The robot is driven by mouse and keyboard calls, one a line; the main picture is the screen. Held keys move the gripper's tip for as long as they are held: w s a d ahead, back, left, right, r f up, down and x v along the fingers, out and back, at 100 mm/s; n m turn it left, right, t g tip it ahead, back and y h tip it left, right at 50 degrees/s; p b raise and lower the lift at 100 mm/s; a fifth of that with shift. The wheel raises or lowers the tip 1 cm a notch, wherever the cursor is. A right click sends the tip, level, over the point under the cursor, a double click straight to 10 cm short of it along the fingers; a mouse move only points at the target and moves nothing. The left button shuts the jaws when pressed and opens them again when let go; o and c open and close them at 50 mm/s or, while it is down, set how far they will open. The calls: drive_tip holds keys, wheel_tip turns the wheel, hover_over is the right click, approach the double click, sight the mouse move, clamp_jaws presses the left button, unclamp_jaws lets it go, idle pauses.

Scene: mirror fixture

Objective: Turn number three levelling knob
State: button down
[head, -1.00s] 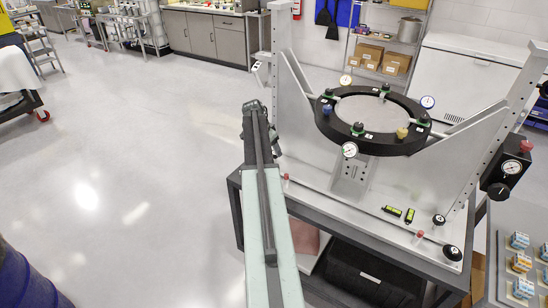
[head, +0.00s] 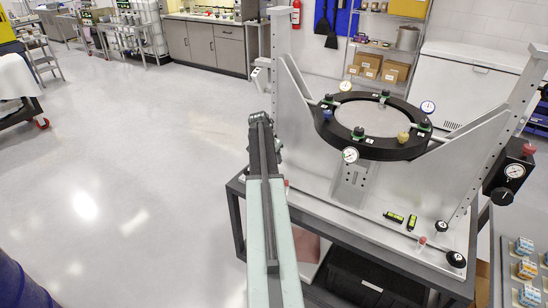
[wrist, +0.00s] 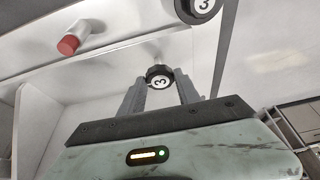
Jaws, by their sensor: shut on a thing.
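In the wrist view, my gripper (wrist: 161,84) has its two grey fingers on either side of a small black knob (wrist: 159,76) with a white face marked 3. The gripper is shut on this knob, which shows between the fingertips. A second black round part (wrist: 198,8), also marked 3, is at the top edge, above and right of the fingers. In the head view, my arm reaches to the left side of the grey mirror fixture (head: 405,215); the fingers and the held knob cannot be made out there.
A black ring (head: 375,148) with several knobs and dials sits on the fixture. A red-capped pin (wrist: 72,43) is left of my fingers in the wrist view. Black knobs (head: 456,259) and two green levels (head: 402,219) are at the front right. The floor at left is open.

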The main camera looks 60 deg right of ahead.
drive_tip(key=c, duration=0.9)
unclamp_jaws()
drive_tip(key=shift+o, duration=0.2)
drive_tip(key=shift+a+r+p, duration=0.2)
drive_tip(key=shift+r+p, duration=0.3)
drive_tip(key=p+v, duration=0.6)
drive_tip(key=v, duration=0.1)
drive_tip(key=shift+f, duration=0.15)
